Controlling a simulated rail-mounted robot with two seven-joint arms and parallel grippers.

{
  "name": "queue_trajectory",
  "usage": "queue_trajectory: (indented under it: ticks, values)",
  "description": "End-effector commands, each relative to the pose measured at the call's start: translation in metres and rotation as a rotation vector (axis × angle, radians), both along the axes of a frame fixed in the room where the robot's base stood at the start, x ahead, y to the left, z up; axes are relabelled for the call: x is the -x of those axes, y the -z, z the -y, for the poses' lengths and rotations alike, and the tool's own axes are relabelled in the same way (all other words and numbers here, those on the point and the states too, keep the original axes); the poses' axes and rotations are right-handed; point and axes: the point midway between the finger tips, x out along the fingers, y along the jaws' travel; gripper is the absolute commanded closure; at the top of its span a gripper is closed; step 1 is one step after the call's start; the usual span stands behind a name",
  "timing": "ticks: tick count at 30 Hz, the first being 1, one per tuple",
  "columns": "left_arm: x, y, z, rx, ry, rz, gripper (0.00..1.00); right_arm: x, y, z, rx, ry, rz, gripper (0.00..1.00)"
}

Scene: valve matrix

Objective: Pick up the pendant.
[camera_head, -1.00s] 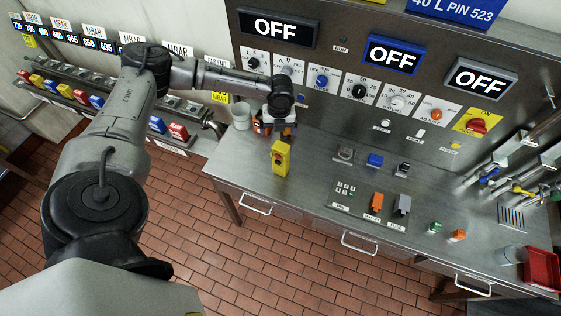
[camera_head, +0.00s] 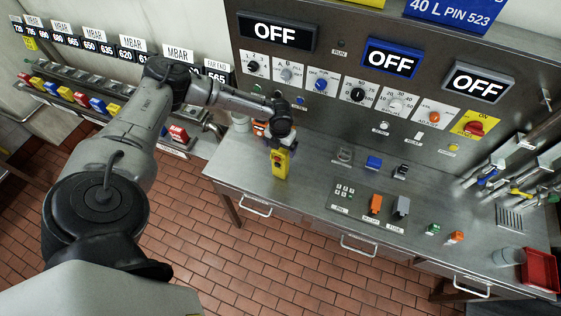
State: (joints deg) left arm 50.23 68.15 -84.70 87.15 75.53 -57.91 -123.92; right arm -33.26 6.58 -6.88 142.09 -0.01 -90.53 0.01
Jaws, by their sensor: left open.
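The pendant (camera_head: 281,166) is a yellow box with a red button on its front. It stands upright near the front left edge of the steel bench. My left gripper (camera_head: 279,147) is right at the pendant's top, pointing down, and hides its upper end. The gripper is open. The fingertips are small and partly hidden, so I cannot tell whether they touch the pendant. My right gripper is not in view.
The steel bench (camera_head: 318,192) has free room right of the pendant. A light cup (camera_head: 240,123) and an orange item (camera_head: 259,131) stand close behind it. The control panel (camera_head: 330,65) with knobs and OFF signs rises behind.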

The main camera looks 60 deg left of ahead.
Motion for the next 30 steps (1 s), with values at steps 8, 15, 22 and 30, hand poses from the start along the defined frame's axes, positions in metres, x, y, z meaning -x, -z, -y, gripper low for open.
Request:
queue_trajectory:
  ticks: [8,15,22,30]
  values:
    - [0.0,0.014,0.0,-0.001,0.0,-0.002,0.06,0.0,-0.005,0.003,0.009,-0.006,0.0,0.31]
    - [-0.002,0.044,-0.002,0.0,0.0,-0.001,0.06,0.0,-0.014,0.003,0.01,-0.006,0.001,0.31]
    - [-0.002,0.058,-0.002,0.0,0.0,0.0,0.06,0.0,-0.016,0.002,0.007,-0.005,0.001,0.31]
    - [-0.002,0.059,-0.002,0.0,0.0,0.0,0.11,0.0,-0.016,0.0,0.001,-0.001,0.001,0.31]
